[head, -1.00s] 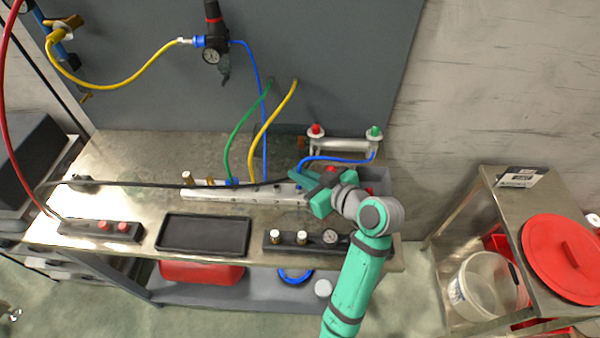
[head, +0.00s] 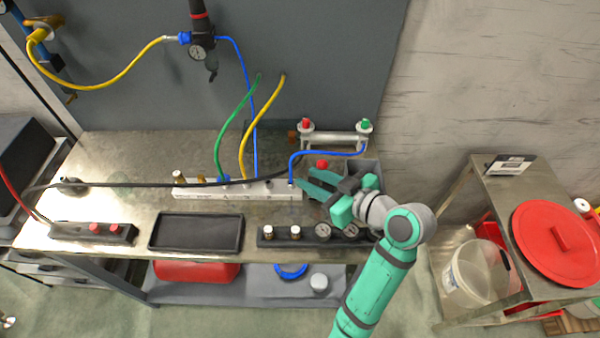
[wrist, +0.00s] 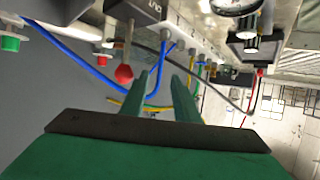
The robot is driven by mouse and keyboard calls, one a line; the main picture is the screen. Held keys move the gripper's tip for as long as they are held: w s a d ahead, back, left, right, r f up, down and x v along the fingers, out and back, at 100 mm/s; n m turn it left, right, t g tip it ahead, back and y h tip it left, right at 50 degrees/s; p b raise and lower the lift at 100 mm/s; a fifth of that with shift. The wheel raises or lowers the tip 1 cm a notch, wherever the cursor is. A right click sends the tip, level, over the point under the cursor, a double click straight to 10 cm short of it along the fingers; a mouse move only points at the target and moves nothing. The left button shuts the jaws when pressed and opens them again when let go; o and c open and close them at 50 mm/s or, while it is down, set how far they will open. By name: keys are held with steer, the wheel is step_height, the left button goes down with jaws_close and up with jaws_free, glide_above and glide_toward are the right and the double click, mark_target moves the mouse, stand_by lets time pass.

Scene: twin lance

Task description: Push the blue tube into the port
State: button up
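The blue tube (head: 327,154) runs from the green-capped fitting of the cylinder (head: 336,138) to the left, then bends down to the right end of the white port block (head: 240,192). Its lower end meets the block's top at the rightmost port; I cannot tell how deep it sits. In the wrist view the blue tube (wrist: 95,72) curves past the fingertips and up to the block. My gripper (head: 305,179) is open, just right of the tube's lower end. Its two green fingers (wrist: 160,76) stand apart in the wrist view, with nothing clearly held between them.
Green (head: 226,125) and yellow (head: 262,118) tubes and another blue tube (head: 249,90) rise from the block. A black cable (head: 130,184) crosses it. A gauge strip (head: 310,236) and black tray (head: 197,233) lie in front. A red knob (wrist: 124,74) shows near the fingers.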

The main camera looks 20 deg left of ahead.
steer(key=shift+v, duration=1.35)
